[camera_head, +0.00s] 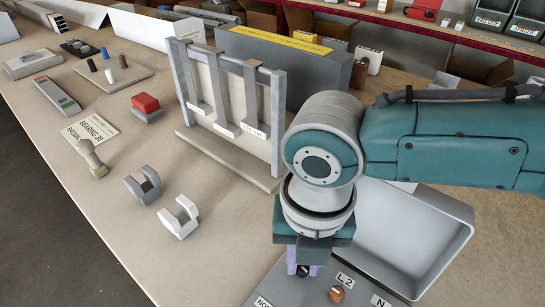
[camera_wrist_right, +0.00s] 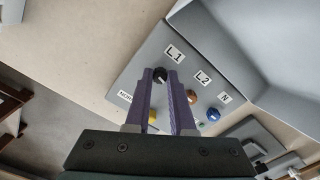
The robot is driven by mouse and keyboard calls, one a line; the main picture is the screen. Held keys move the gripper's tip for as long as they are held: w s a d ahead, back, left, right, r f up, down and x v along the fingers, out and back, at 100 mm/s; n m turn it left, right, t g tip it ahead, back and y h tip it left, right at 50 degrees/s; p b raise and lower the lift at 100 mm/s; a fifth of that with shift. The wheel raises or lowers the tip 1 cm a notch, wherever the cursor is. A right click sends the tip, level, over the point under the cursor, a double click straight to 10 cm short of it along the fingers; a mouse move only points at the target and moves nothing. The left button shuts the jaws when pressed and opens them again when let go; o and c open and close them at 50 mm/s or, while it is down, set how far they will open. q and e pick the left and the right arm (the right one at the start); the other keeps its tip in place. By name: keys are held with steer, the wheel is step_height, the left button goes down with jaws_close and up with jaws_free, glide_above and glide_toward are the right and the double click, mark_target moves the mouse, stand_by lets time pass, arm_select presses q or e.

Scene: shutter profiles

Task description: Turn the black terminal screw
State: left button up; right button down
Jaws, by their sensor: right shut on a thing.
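The black terminal screw (camera_head: 303,271) stands on a grey terminal panel (camera_head: 275,290) at the bottom of the head view. In the right wrist view the black screw (camera_wrist_right: 160,74) sits below the L1 label (camera_wrist_right: 174,53), between the fingertips. My right gripper (camera_head: 303,268) points down over the panel. In its wrist view the purple fingers (camera_wrist_right: 161,76) are shut on the black screw, one on each side. How far the screw is turned I cannot tell. My left gripper is not in view.
A brown screw (camera_wrist_right: 193,97) by the L2 label, a blue screw (camera_wrist_right: 213,115) and a yellow part (camera_wrist_right: 152,117) are close by. A grey open tray (camera_head: 420,215) stands behind the panel. A grey rack (camera_head: 230,100) stands farther back.

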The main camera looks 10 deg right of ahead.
mark_target(303, 267)
steer(key=shift+a+r+n, duration=0.1)
steer(key=shift+n, duration=1.5)
steer(key=c, duration=0.8)
jaws_free()
steer(key=shift+b, duration=0.3)
steer(key=shift+o, duration=0.2)
step_height(303, 267, up, 10)
steer(key=p, duration=0.1)
